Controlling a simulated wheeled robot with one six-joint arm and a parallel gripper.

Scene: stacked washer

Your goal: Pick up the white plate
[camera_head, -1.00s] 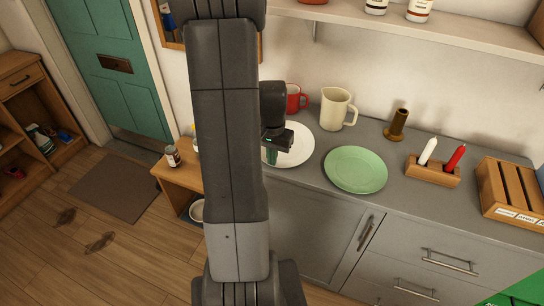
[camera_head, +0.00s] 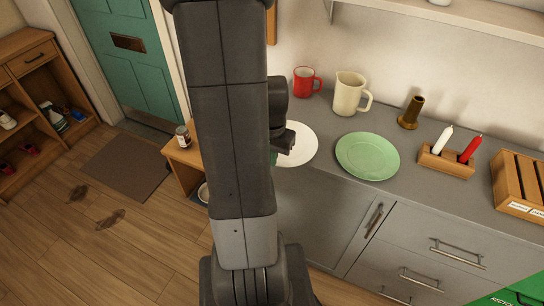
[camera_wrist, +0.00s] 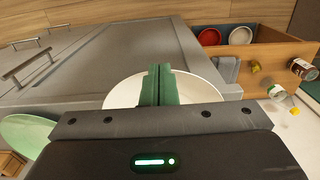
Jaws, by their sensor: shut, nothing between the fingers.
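The white plate (camera_head: 304,144) lies flat on the grey counter (camera_head: 330,112), its left part hidden behind my arm and gripper. My gripper (camera_head: 274,158) is over the plate's left side, mostly hidden by my arm in the head view. In the wrist view the green fingers (camera_wrist: 160,85) are closed together with nothing between them. They stand in front of the white plate (camera_wrist: 206,84), which shows on both sides of them. I cannot tell whether the fingertips touch the plate.
A green plate (camera_head: 367,155) lies right of the white plate. A red mug (camera_head: 304,82) and cream pitcher (camera_head: 348,94) stand behind. A brown holder (camera_head: 411,113) and candle rack (camera_head: 446,161) are farther right.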

